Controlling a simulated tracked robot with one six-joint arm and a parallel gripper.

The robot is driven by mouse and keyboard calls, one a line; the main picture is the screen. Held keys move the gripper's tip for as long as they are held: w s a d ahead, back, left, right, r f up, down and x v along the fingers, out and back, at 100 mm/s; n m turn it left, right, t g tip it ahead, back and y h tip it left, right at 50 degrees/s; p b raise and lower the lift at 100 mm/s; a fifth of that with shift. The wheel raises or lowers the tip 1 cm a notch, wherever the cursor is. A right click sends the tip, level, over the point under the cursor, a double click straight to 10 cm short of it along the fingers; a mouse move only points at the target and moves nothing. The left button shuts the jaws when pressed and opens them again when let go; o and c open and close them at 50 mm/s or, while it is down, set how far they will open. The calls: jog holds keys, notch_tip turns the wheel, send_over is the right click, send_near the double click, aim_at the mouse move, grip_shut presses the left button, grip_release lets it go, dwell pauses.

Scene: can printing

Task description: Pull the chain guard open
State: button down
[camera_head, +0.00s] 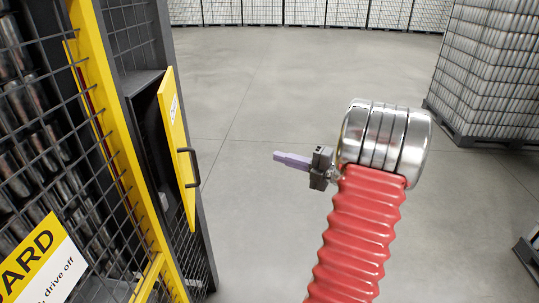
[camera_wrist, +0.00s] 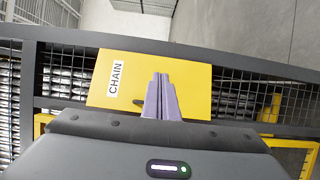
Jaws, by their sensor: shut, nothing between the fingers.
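The chain guard (camera_head: 174,130) is a yellow panel with a white label and a black bar handle (camera_head: 188,167). In the head view it stands at an angle to its dark frame, with a dark gap on its left, so it looks ajar. In the wrist view the yellow guard (camera_wrist: 202,92) reads "CHAIN". My gripper (camera_head: 276,156) points left toward the guard, apart from the handle, with clear floor between them in the head view. Its purple fingers (camera_wrist: 161,78) are shut and empty. They cover part of the guard and most of the handle in the wrist view.
A mesh fence with a yellow post (camera_head: 103,110) runs along the left, with cans behind it. A "GUARD" sign (camera_head: 45,262) hangs at lower left. A pallet stack of cans (camera_head: 490,75) stands at right. The grey floor between is clear.

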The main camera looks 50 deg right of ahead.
jog(key=shift+v, duration=1.5)
jog(key=shift+s+a, duration=0.1)
